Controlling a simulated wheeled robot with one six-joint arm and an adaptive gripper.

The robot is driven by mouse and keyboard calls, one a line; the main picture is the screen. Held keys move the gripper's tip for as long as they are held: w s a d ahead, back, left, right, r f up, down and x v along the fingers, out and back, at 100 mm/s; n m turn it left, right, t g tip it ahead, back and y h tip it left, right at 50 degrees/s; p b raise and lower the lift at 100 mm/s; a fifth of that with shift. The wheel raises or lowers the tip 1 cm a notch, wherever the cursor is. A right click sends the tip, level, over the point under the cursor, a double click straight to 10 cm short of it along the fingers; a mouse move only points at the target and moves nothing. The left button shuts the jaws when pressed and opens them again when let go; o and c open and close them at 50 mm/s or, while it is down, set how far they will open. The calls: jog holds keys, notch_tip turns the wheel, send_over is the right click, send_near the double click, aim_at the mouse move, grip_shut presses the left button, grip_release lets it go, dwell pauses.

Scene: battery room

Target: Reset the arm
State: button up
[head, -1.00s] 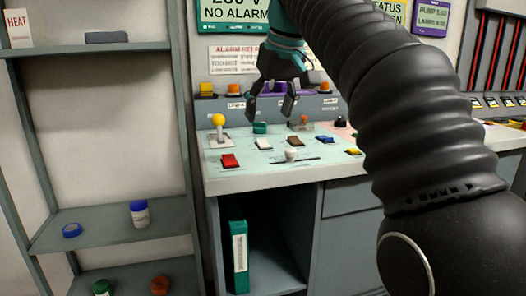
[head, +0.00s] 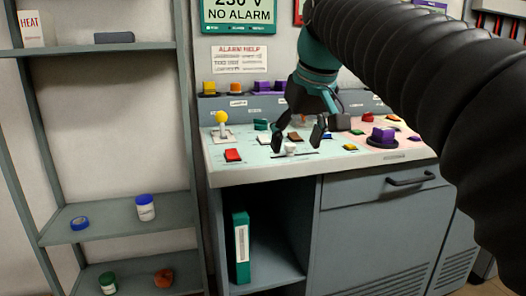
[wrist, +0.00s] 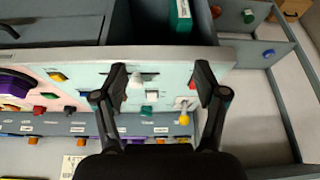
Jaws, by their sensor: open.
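My gripper (head: 296,138) hangs over the light console top (head: 240,173) in the head view, with its fingers spread and nothing between them. In the wrist view my gripper (wrist: 162,82) is also open, fingers on either side of the white slider knob (wrist: 134,84) and green controls. My arm reaches in from the right, clad in a black ribbed sleeve. It hides part of the wall and the console's right side.
The console carries a yellow-knobbed lever (head: 221,118), a red switch (head: 233,155) and a purple knob (head: 383,136). A grey shelf rack (head: 115,214) with jars stands at left. A green binder (head: 241,247) stands in the open bay below.

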jog(key=s+d+f+m, duration=0.1)
jog(key=s+d+f, duration=0.2)
jog(key=s+f, duration=0.3)
jog(key=s+d+f+m+h, duration=0.1)
jog(key=s+d+f, duration=0.2)
jog(key=s+f, duration=0.4)
jog(key=s+d+f+m+t, duration=0.1)
jog(key=s+f, duration=0.5)
jog(key=f, duration=0.8)
jog(key=shift+s+d+m+h, duration=0.25)
jog(key=shift+d+m, duration=0.25)
jog(key=shift+d, duration=0.75)
